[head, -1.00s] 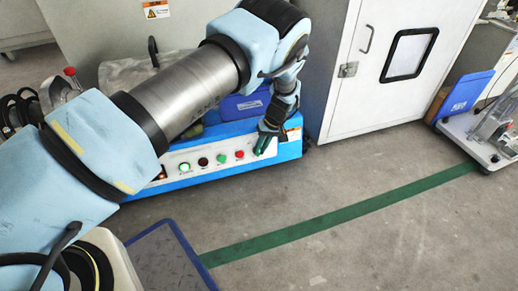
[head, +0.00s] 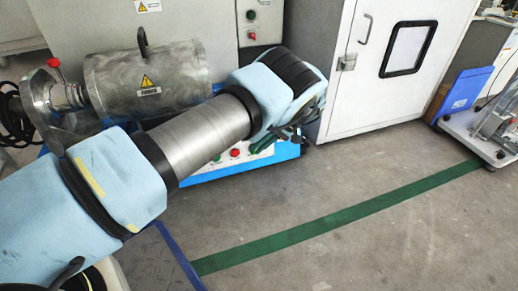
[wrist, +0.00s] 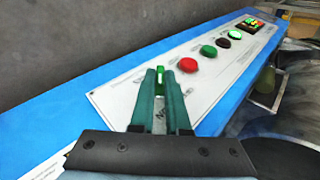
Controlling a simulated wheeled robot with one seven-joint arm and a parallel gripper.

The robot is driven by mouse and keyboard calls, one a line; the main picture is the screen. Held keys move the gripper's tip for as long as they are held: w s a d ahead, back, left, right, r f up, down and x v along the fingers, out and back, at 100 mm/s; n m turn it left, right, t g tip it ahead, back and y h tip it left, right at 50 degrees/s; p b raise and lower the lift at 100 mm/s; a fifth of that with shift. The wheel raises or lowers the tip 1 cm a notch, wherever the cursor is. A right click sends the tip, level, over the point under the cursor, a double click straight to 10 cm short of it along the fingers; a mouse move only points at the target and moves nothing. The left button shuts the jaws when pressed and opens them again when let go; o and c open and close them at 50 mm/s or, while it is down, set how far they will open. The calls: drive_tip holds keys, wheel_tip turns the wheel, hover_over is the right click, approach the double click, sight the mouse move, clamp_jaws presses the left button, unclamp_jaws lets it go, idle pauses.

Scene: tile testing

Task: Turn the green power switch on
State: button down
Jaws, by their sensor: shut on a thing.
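The green power switch (wrist: 160,77) is a small bright green piece at the near end of the white control panel (wrist: 135,86) in the wrist view. My gripper (wrist: 160,72) has two dark green fingers, one on each side of the switch, and is shut on it. The fingers hide part of the switch. In the head view my arm covers most of the gripper and the switch; part of the panel (head: 221,159) shows below the arm.
A red button (wrist: 187,65), a green button (wrist: 208,51) and a lit display (wrist: 250,25) line the panel. A metal cylinder (head: 180,75) stands behind my arm. A white cabinet (head: 360,85) is to the right. The floor in front is clear.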

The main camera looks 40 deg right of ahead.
drive_tip(key=shift+f, duration=0.1)
drive_tip(key=c, duration=0.9)
unclamp_jaws()
drive_tip(key=p+v, duration=0.2)
drive_tip(key=v, duration=0.8)
drive_tip(key=shift+d+r, duration=0.25)
drive_tip(key=shift+r, duration=0.05)
drive_tip(key=shift+s, duration=0.1)
